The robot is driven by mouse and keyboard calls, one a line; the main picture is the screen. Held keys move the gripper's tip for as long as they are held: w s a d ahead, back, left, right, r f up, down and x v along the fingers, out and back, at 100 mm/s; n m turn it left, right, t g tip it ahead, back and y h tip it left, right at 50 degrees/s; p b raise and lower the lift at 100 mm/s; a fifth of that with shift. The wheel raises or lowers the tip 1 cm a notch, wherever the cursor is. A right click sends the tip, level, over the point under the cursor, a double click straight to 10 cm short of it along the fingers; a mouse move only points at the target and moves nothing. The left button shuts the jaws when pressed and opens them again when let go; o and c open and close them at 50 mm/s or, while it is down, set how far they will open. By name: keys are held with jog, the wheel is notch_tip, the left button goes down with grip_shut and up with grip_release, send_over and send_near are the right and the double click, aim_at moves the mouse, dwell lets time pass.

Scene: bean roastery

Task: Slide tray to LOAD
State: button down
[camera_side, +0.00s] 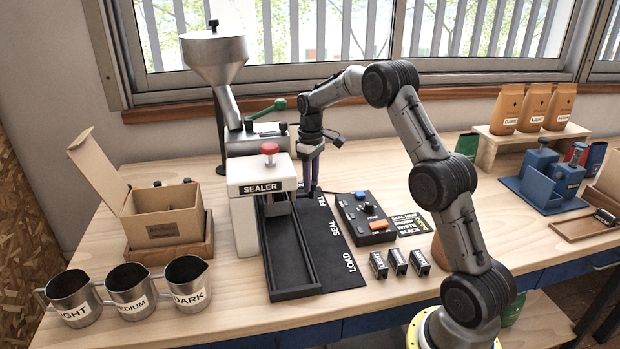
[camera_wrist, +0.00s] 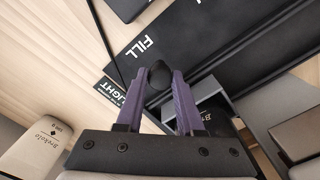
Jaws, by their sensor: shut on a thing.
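My gripper (camera_side: 312,188) points down at the FILL end of the black track (camera_side: 293,291), behind and right of the sealer (camera_side: 258,205). In the wrist view, its purple fingers (camera_wrist: 160,78) are closed around a dark rounded knob (camera_wrist: 159,72), which appears to be the tray's handle. The tray's body cannot be made out clearly; the sealer and my gripper hide that area in the side view. The FILL mark (camera_wrist: 146,48) shows just beyond the fingers. The LOAD mark (camera_side: 349,263) is at the track's near end, where the channel looks empty.
A black control box (camera_side: 368,232) stands close right of the track. Small labelled blocks (camera_side: 397,262) sit near LOAD. Metal cups (camera_side: 130,289) and an open carton (camera_side: 165,215) stand left. A hopper machine (camera_side: 217,60) rises behind the sealer.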

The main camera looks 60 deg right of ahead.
jog(key=s+a, duration=1.7)
jog(key=shift+s+a, duration=0.3)
jog(key=shift+a, duration=0.05)
jog(key=c, duration=0.5)
grip_release()
jog(key=shift+r, duration=0.15)
notch_tip(320, 180, up, 14)
jog(key=shift+f, duration=0.2)
